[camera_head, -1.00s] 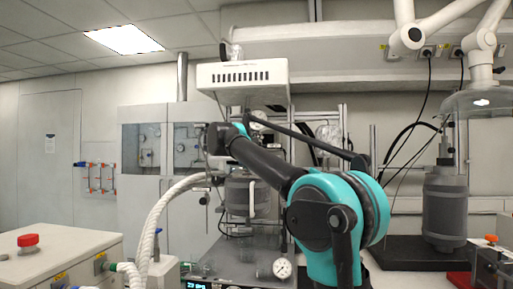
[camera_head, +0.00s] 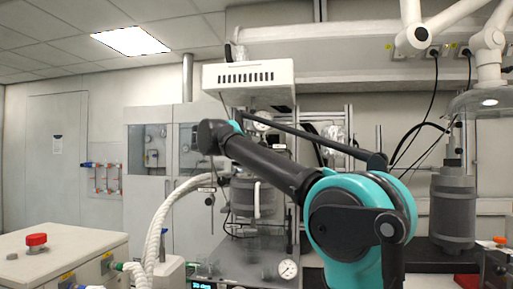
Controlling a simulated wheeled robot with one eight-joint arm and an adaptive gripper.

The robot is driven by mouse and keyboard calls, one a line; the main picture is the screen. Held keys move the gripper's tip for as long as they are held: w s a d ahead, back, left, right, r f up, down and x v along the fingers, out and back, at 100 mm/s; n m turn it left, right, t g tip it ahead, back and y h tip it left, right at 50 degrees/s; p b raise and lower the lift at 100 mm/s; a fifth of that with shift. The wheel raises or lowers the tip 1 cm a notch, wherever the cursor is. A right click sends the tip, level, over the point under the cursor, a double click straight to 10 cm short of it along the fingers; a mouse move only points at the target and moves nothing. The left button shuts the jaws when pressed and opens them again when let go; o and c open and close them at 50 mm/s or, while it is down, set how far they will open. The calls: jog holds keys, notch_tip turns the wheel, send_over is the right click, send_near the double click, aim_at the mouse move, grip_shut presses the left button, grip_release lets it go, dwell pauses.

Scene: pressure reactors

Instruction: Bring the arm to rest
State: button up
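My arm (camera_head: 265,165), black and teal, stands in the right middle of the head view. Its large teal joint (camera_head: 350,215) is at the lower right, and its black link reaches up and left to a dark joint (camera_head: 212,137) in front of the reactor stand. The end of the arm lies beyond that joint. My gripper cannot be made out, so its fingers and anything in them are hidden.
A grey reactor vessel (camera_head: 243,196) stands behind my arm under a white overhead box (camera_head: 248,80). A pressure gauge (camera_head: 287,269) is below. A second grey vessel (camera_head: 453,210) stands at right. A white cabinet with a red button (camera_head: 36,239) is at lower left, beside a white hose (camera_head: 157,222).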

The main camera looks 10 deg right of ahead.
jog(key=shift+s+a, duration=0.3)
